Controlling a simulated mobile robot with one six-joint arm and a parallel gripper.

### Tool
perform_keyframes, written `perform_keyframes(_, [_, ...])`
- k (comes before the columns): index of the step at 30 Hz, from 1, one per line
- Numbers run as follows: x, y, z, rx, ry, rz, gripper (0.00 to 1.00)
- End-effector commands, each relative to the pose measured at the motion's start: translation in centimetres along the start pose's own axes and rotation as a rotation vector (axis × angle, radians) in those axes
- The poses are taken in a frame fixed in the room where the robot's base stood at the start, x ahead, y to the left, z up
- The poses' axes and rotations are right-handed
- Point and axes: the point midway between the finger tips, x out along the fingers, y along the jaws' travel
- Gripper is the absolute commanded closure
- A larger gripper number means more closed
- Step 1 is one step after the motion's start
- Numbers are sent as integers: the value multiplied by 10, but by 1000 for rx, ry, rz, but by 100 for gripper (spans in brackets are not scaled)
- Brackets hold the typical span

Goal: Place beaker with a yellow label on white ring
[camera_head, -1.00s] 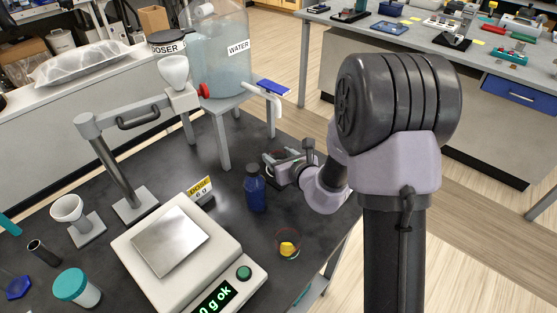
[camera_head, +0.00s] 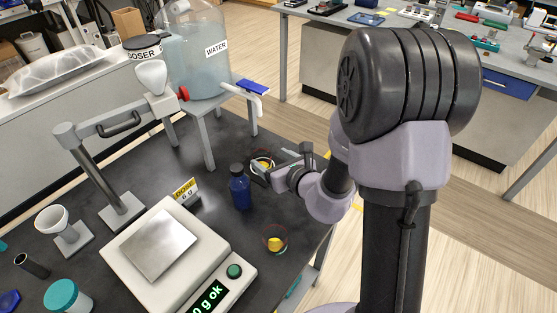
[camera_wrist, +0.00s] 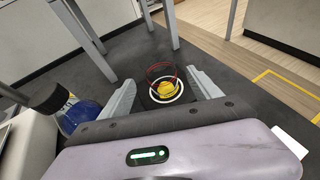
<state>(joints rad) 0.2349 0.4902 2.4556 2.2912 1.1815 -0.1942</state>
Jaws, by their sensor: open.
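A clear beaker with a yellow patch and red lines (camera_wrist: 166,88) stands upright in the wrist view. The white ring (camera_wrist: 152,97) shows around its base, so it appears to stand on the ring. In the head view the white ring (camera_head: 263,160) lies on the dark table beyond the blue bottle, with the beaker there partly hidden by my gripper. My gripper (camera_wrist: 160,80) is open, its fingers spread on either side of the beaker with gaps to it. It also shows in the head view (camera_head: 275,160). A second beaker with a yellow patch (camera_head: 275,243) stands nearer on the table.
A blue bottle (camera_head: 240,188) stands close to my gripper. A balance (camera_head: 155,247), a "DOSE 6 g" sign (camera_head: 186,191) and a doser stand (camera_head: 118,180) are to the left. The water tank (camera_head: 196,62) rests on a grey stand (camera_head: 207,140) behind. The table's right edge is near.

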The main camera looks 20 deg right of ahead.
Motion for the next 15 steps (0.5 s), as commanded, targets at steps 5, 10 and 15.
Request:
perform_keyframes(5, [-36, 0, 12, 0, 7, 9, 27])
perform_keyframes(10, [-47, 1, 11, -2, 4, 11, 27])
perform_keyframes(15, [-54, 0, 5, -1, 2, 3, 27])
